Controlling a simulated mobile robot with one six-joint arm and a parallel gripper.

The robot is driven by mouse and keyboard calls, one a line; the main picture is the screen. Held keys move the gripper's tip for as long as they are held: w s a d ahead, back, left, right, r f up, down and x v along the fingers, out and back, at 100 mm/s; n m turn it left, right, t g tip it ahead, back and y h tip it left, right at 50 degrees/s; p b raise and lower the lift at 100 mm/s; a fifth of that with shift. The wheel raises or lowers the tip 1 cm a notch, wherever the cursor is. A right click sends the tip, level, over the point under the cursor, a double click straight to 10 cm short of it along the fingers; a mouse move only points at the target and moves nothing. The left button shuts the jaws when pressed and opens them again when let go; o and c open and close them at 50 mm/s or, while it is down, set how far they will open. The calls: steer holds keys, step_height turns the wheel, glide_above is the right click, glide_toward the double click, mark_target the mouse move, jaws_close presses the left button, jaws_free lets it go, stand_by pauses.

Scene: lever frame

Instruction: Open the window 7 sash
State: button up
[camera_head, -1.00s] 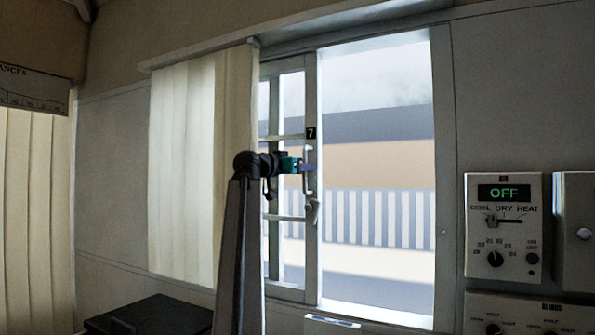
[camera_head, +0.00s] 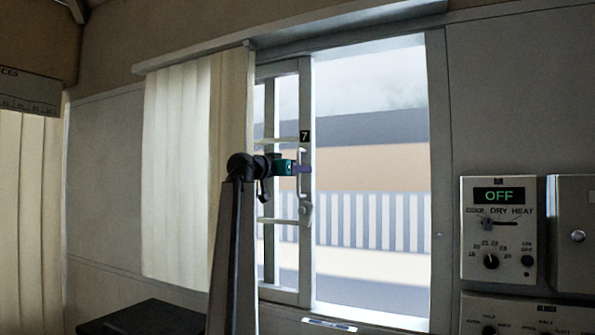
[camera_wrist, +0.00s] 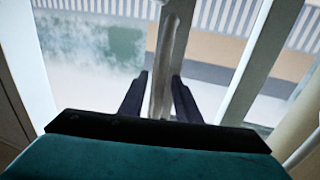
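The window 7 sash (camera_head: 305,240) is a pale framed pane with a black "7" label (camera_head: 305,136). It stands at the left of the window opening, partly behind the curtain, with a wide clear gap to its right. Its upright handle (camera_head: 299,180) is on the right stile, with a latch-like piece (camera_head: 306,208) below. My gripper (camera_head: 302,169) is at the handle's height. In the wrist view, the dark fingers (camera_wrist: 160,98) are apart, one on each side of the handle bar (camera_wrist: 166,70), with gaps visible. Contact on either side cannot be seen.
A pleated curtain (camera_head: 190,170) hangs left of the sash. The right window jamb (camera_head: 440,180) is far from the sash. A control panel (camera_head: 500,230) reading "OFF" is on the right wall. A dark box (camera_head: 145,318) is at the lower left.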

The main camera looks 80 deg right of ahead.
steer(key=shift+a, duration=0.15)
steer(key=b+v, duration=0.2)
steer(key=v, duration=1.1)
steer(key=shift+a, duration=0.25)
steer(key=shift+w, duration=0.1)
